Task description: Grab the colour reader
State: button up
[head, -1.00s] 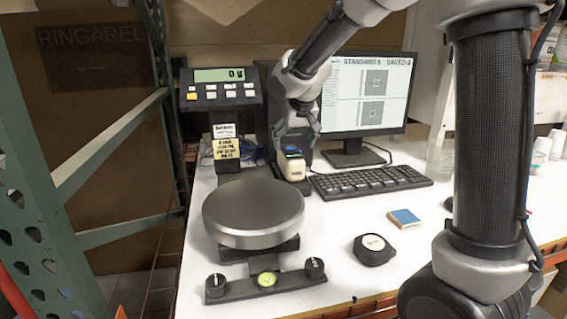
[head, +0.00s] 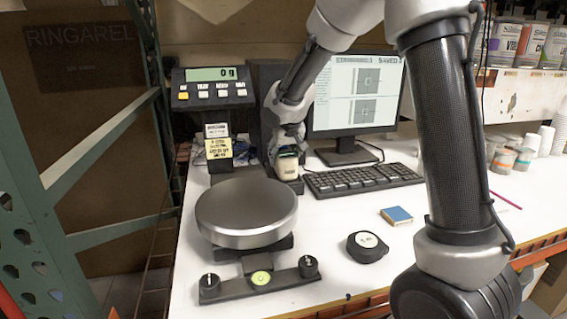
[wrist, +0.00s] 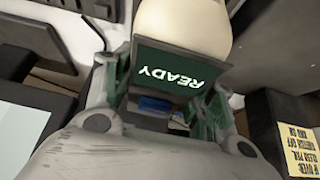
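The colour reader (head: 288,167) is a cream, rounded device with a dark green screen. It stands upright in a dark holder behind the scale, left of the keyboard. In the wrist view the reader (wrist: 185,25) fills the top middle, and its screen (wrist: 170,72) reads "READY" upside down. My gripper (head: 287,150) is down over the reader's top, with a finger on each side. In the wrist view my gripper (wrist: 165,105) flanks the screen closely. I cannot tell whether the fingers press on it. A small blue part (wrist: 158,106) shows between the fingers.
A round metal scale (head: 247,208) stands in front, with its display (head: 212,88) on a post to the left. A monitor (head: 355,95) and keyboard (head: 362,179) are to the right. A black puck (head: 367,246) and blue pad (head: 397,215) lie on the white bench.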

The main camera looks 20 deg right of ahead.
jog(key=c, duration=0.7)
jog(key=shift+r, duration=0.1)
